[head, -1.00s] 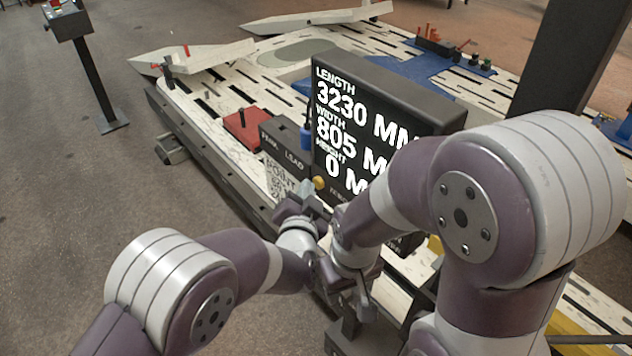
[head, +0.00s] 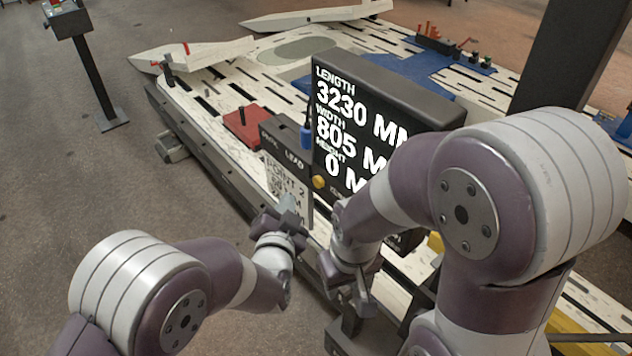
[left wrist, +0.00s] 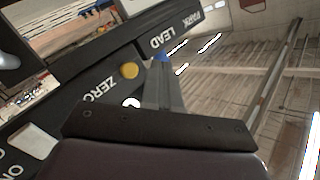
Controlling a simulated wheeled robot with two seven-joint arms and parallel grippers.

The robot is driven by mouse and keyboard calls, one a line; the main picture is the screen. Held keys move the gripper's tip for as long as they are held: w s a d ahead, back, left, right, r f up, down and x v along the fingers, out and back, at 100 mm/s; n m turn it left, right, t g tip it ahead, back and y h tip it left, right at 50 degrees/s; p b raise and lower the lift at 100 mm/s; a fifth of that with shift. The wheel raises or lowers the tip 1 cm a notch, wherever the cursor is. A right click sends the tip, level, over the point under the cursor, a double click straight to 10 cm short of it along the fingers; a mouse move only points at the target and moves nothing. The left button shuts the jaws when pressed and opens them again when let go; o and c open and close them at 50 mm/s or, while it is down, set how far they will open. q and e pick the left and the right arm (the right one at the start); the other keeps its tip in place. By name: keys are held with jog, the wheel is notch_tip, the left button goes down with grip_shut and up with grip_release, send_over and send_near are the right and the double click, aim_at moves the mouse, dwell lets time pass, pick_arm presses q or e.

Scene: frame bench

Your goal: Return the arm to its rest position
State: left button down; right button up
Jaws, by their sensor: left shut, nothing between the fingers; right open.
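My left gripper (head: 290,210) is shut and empty in the head view, in front of the lower part of the console. Its closed fingers also show in the left wrist view (left wrist: 163,85), with the yellow button and the LEAD label behind them. My right arm reaches in from the right, and its gripper (head: 362,298) is low in front of the console, partly hidden by its own wrist. The console's display (head: 365,130) reads LENGTH 3230, WIDTH 805 and HEIGHT 0. A yellow button (head: 319,182) sits at its lower left; it shows too in the left wrist view (left wrist: 129,70).
A panel (head: 285,175) with PARK, LEAD and POINT 2 lettering stands left of the display. The slotted bench (head: 215,95) carries a red block (head: 241,127) and a blue plate (head: 440,65). A control post (head: 90,75) stands at the far left.

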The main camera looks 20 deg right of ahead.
dwell(0.6)
pick_arm(q)
jog(key=s+a+f+n+g+y, duration=0.25)
jog(key=s+a+f+g, duration=0.25)
jog(key=s+f+g, duration=0.4)
jog(key=s+a+r+n+g+y, duration=0.1)
jog(key=s+a+n, duration=0.1)
jog(key=a, duration=0.6)
jog(key=s+a+r+n+g+y, duration=0.2)
jog(key=s+a+n, duration=0.1)
jog(key=a, duration=0.6)
jog(key=s+a+r+n+g+y, duration=0.1)
jog(key=s+a+n, duration=0.2)
jog(key=a, duration=0.6)
jog(key=shift+s+r+n, duration=0.15)
jog(key=shift+r+n, duration=0.15)
jog(key=shift+n, duration=0.55)
jog(key=shift+a+y, duration=0.1)
jog(key=shift+y, duration=0.15)
